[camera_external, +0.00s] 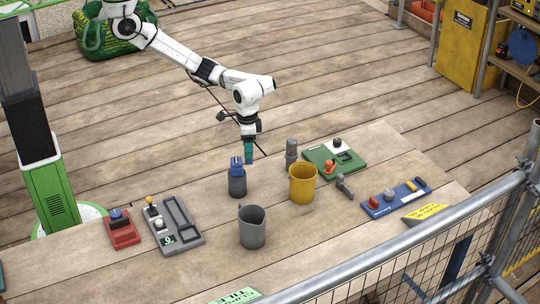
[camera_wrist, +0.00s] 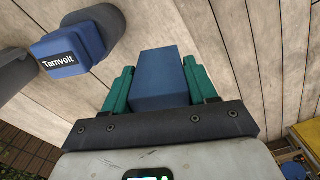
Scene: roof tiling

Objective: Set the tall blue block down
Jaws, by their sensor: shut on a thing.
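My gripper (camera_external: 249,157), with teal fingers, points down over the wooden table behind the dark cup. In the wrist view my gripper (camera_wrist: 160,88) is shut on a tall blue block (camera_wrist: 160,75), with one finger on each side of it. In the external view the block cannot be told apart from the fingers. Whether its lower end touches the table cannot be told.
A blue piece marked "Tamvolt" (camera_wrist: 68,52) sits on the dark cup (camera_external: 237,186), close left of my gripper. A grey cylinder (camera_external: 291,153), yellow cup (camera_external: 302,184) and green tray (camera_external: 320,160) stand to the right. A grey mug (camera_external: 252,228) is nearer the camera.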

